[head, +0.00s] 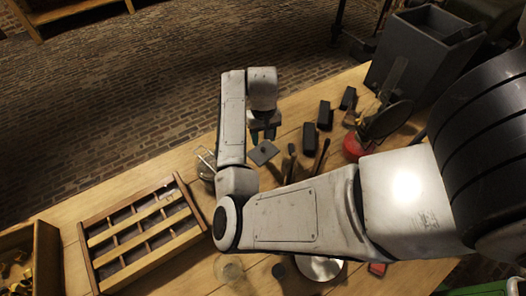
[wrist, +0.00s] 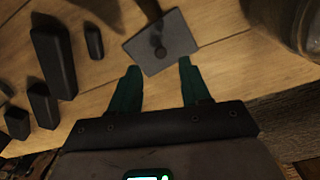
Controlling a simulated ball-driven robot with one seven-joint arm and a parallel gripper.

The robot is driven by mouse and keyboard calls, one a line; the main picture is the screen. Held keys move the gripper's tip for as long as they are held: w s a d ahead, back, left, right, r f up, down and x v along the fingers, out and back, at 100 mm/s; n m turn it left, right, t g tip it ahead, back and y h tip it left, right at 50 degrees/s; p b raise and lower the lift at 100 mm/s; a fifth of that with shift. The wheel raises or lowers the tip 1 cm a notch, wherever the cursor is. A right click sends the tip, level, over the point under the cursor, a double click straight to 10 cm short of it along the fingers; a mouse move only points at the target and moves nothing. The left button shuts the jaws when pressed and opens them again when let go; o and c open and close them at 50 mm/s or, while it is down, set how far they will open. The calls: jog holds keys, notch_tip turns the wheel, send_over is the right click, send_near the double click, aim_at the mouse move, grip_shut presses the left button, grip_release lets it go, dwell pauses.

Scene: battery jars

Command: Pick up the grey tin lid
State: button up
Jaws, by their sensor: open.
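The grey tin lid (wrist: 176,38) is a flat square plate with a small dark round knob (wrist: 159,52) in its middle. It lies on the wooden table, and it also shows in the head view (head: 262,154), just below my gripper (head: 264,132) in the picture. In the wrist view my gripper (wrist: 160,68) is open, its two green fingers apart and pointing at the lid's near edge. I cannot tell how high the fingertips are above the table.
Dark blocks (wrist: 53,60) stand left of the lid in the wrist view; a jar (wrist: 302,22) stands at the right. A compartmented wooden tray (head: 88,262) lies at the left in the head view. A red-based object (head: 354,146) and a grey bin (head: 405,62) are at the right.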

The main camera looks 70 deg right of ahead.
aim_at(263, 148)
notch_tip(263, 148, down, 5)
jog(key=shift+a+p, duration=0.15)
jog(key=shift+p, duration=0.2)
jog(key=shift+c, duration=0.2)
grip_shut()
